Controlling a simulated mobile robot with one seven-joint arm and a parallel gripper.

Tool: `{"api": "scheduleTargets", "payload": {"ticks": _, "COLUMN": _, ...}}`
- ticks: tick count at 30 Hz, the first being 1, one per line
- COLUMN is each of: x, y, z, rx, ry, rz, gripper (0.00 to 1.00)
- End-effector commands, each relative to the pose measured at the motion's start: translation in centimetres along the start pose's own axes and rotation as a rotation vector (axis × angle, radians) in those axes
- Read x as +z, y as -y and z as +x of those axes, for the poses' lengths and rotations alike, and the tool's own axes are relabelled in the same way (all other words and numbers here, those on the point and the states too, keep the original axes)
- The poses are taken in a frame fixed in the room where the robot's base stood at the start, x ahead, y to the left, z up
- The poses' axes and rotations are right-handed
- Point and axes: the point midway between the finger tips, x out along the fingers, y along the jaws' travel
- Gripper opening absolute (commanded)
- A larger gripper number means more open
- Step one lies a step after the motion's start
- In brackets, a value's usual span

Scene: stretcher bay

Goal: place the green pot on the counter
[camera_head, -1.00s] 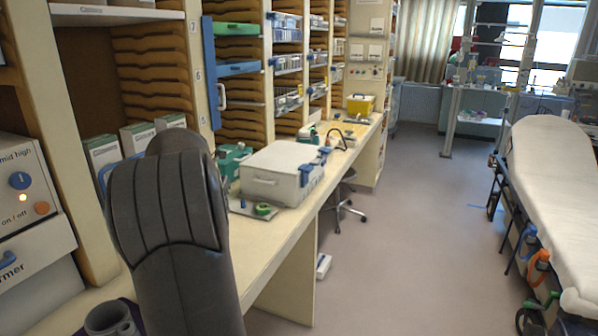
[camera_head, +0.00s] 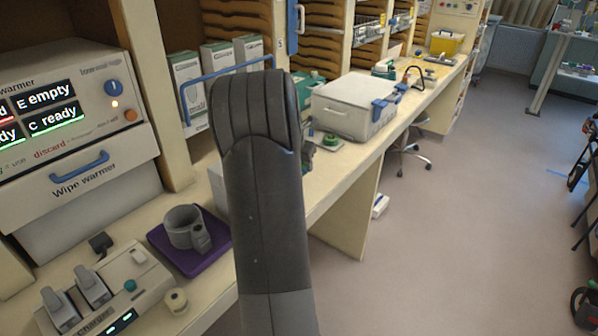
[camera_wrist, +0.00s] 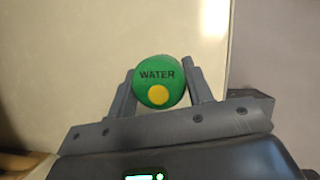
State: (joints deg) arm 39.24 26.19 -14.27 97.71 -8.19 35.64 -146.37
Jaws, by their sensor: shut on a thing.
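In the wrist view my gripper (camera_wrist: 160,90) is shut on the green pot (camera_wrist: 158,75). Its round green top reads "WATER" and has a yellow dot, and a finger stands on each side. A cream surface, apparently the counter, lies behind the pot; its height above that surface is hard to tell. In the head view the cream counter (camera_head: 335,176) runs from the lower left to the back right. My arm hides most of the gripper and the pot there.
A purple mat (camera_head: 185,253) with a grey cup (camera_head: 184,228), a charger (camera_head: 105,290) and a wipe warmer (camera_head: 70,130) are at the left. A white box (camera_head: 345,107) and a small green round item (camera_head: 331,140) stand farther along.

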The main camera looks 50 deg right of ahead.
Motion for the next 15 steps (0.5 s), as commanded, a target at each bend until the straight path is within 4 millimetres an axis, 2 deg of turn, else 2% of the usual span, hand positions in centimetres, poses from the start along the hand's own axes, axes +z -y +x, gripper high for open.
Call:
{"api": "scheduleTargets", "payload": {"ticks": 4, "x": -0.3, "y": -1.3, "z": 0.7, "rx": 0.000, "ry": 0.000, "rz": 0.000, "gripper": 0.23}}
{"api": "scheduleTargets", "payload": {"ticks": 8, "x": -0.6, "y": -1.5, "z": 1.4, "rx": -0.001, "ry": -0.001, "rz": 0.000, "gripper": 0.23}}
{"api": "scheduleTargets", "payload": {"ticks": 15, "x": -1.9, "y": -1.4, "z": 4.4, "rx": -0.002, "ry": -0.001, "rz": 0.000, "gripper": 0.23}}
